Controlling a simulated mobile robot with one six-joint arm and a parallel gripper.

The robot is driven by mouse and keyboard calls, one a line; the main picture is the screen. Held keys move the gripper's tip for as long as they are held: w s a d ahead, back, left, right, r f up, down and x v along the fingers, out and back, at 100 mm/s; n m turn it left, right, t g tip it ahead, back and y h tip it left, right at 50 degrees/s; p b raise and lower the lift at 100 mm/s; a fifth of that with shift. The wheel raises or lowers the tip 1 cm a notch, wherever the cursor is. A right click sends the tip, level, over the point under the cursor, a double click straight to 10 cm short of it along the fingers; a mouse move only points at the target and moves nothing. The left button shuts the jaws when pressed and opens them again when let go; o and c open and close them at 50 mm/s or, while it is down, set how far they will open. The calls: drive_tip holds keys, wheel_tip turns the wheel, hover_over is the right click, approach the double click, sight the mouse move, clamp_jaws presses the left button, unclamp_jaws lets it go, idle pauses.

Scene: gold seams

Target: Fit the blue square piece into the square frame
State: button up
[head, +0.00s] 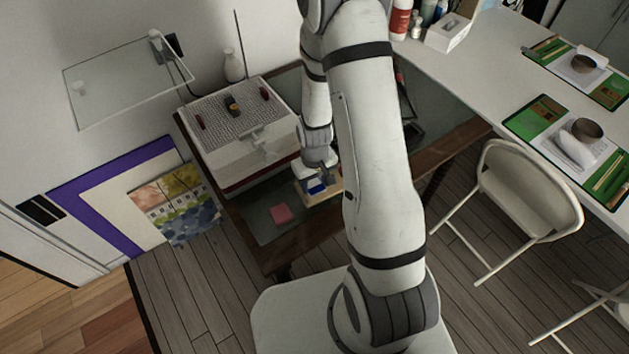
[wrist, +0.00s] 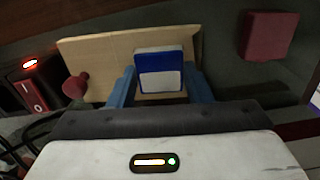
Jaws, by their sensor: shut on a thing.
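The blue square piece (wrist: 158,62) is between the two blue fingers of my gripper (wrist: 160,86) in the wrist view. Its upper part is blue, and a white area (wrist: 160,82) shows below. My gripper is shut on it. Behind it is a pale wooden board (wrist: 100,52), which may carry the square frame; no square opening is visible, and the piece hides part of the board. I cannot tell whether the piece touches the board. In the head view, the blue piece (head: 315,186) shows below my gripper (head: 315,172), over the wooden board (head: 325,196).
A red knob (wrist: 75,86) is at the board's left end. A red square block (wrist: 268,36) lies apart to the right; it also shows in the head view (head: 281,214) on the dark table (head: 262,228). A white box-like machine (head: 240,130) stands left of my gripper.

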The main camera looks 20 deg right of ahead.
drive_tip(key=o, duration=0.9)
drive_tip(key=shift+r+p, duration=2.15)
drive_tip(key=shift+r, duration=1.35)
drive_tip(key=shift+r, duration=0.3)
drive_tip(key=s+r+m+t, duration=0.1)
drive_tip(key=s+r+t, duration=0.15)
drive_tip(key=r, duration=1.45)
drive_tip(key=shift+m+t, duration=0.45)
drive_tip(key=shift+m, duration=0.25)
drive_tip(key=s+r, duration=1.2)
drive_tip(key=shift+r, duration=0.2)
